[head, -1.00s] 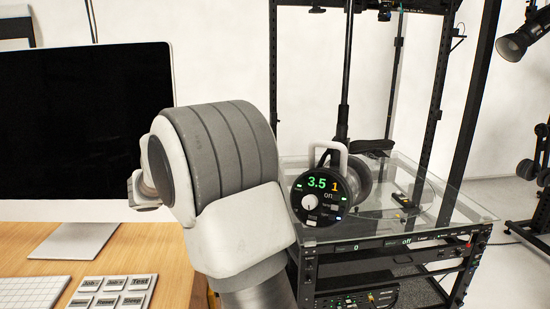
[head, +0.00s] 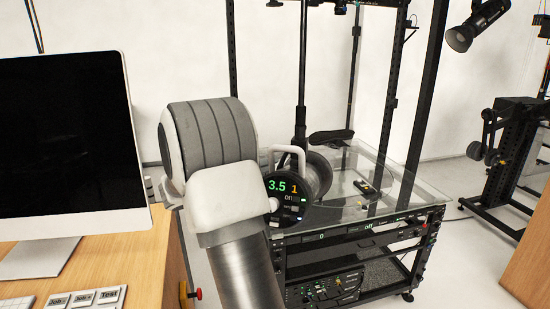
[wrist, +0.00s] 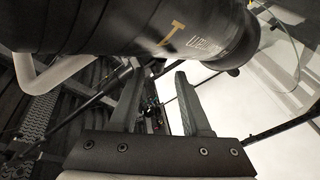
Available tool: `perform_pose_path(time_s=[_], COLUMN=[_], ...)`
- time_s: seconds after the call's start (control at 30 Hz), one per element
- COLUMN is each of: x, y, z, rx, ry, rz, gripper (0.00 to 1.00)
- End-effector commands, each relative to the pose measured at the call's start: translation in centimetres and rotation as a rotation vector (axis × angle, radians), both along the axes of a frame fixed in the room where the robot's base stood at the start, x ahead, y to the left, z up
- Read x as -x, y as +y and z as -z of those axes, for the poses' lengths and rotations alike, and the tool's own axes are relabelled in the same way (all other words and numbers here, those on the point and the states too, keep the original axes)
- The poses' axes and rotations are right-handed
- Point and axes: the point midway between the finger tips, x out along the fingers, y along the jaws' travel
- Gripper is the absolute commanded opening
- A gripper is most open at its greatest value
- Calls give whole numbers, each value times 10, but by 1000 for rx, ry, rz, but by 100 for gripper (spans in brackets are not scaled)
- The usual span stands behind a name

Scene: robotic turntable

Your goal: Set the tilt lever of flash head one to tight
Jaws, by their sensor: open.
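The flash head (head: 284,203) is a dark round unit in the head view, its back panel reading "3.5" and "1", with a pale loop handle (head: 291,150). My arm covers its left edge. In the wrist view the flash head (wrist: 100,22) is a large dark cylinder across the top, with the pale handle (wrist: 48,76) at left. My gripper (wrist: 159,80) is open and empty, its two fingers pointing up below the cylinder. I cannot make out the tilt lever or its setting. My gripper is hidden in the head view.
A glass-topped rack (head: 405,192) with black posts stands around and behind the flash head. A wooden desk with a monitor (head: 65,145) is at left. A studio lamp (head: 476,25) hangs at upper right. Open floor shows right of the rack.

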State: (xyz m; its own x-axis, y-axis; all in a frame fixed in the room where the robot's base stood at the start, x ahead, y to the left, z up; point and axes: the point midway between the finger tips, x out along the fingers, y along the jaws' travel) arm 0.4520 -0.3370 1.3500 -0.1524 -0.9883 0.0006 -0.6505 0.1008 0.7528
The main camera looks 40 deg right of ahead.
Motion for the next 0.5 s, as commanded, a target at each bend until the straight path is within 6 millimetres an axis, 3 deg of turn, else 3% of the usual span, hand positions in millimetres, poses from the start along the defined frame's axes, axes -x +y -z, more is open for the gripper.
perform_pose_path(time_s=[0.2, 0.5], x=[5, 5], y=[-28, -34], z=[-1, 0], rx=[-1, -1], ry=[0, -1], rz=[2, -1], gripper=[48, 48])
